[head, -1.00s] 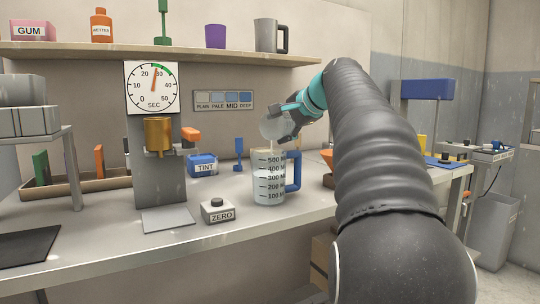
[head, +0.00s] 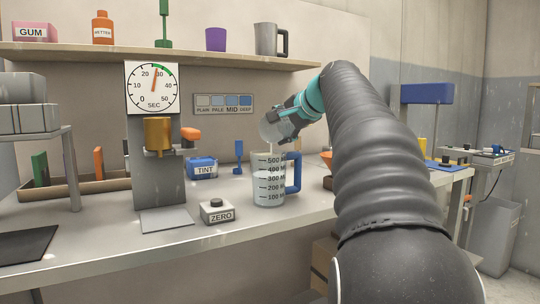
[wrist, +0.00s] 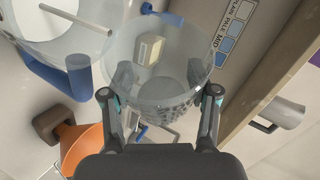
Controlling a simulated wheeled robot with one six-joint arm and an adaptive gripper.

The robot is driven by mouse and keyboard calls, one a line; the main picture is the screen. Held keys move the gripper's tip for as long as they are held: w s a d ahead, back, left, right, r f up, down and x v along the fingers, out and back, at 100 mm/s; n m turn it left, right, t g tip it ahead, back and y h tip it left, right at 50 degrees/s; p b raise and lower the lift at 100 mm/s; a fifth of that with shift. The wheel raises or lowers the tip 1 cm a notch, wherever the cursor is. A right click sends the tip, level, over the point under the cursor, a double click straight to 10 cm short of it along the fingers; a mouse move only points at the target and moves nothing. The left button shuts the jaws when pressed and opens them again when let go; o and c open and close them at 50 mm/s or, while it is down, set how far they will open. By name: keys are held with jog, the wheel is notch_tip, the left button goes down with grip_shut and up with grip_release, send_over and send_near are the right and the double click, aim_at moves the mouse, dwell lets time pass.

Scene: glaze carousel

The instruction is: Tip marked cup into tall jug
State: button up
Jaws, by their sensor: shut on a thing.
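The marked cup (head: 271,129) is clear, and my gripper (head: 289,113) is shut on it. The jug stands upright on the bench, clear with a printed scale and a blue handle. The jug's rim and blue handle (wrist: 50,80) show at the left. The cup's exact liquid level is unclear.
A ZERO button box (head: 217,211) stands left of the jug. The TINT box (head: 202,167) is behind it, and an orange funnel (wrist: 85,147) is close by on the right. The dial stand (head: 158,120) is farther left. A shelf (head: 180,55) runs above.

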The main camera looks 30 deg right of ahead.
jog(key=shift+s+a+r+n+t+h+b, duration=0.2)
jog(key=shift+n+t+h+b, duration=0.15)
jog(key=shift+b, duration=0.45)
jog(key=shift+w+d+r+p, duration=0.2)
jog(key=shift+r+p, duration=0.05)
jog(key=shift+p, duration=0.9)
jog(key=shift+w+d+f+m+g+y+p, duration=0.15)
jog(key=shift+f+m+g+y+p, duration=0.1)
jog(key=shift+m+g+y+p, duration=0.4)
jog(key=r+p, duration=0.1)
jog(key=p, duration=0.1)
jog(key=shift+d+m+g+p, duration=0.1)
jog(key=shift+m+g+p, duration=0.2)
jog(key=shift+p, duration=0.1)
jog(key=shift+w+d+f+y+p, duration=0.2)
jog(key=shift+d+f+y+p, duration=0.15)
jog(key=shift+p, duration=0.2)
jog(key=shift+f+m+g, duration=0.3)
jog(key=shift+w+d+m+y+p, duration=0.2)
jog(key=shift+d+m+y+p, duration=0.15)
jog(key=shift+p, duration=0.4)
jog(key=g+p, duration=0.1)
jog(key=p, duration=0.2)
jog(key=shift+f+m+y, duration=0.35)
jog(key=shift+y, duration=0.05)
jog(key=shift+y+p, duration=0.4)
jog(key=shift+p, duration=0.85)
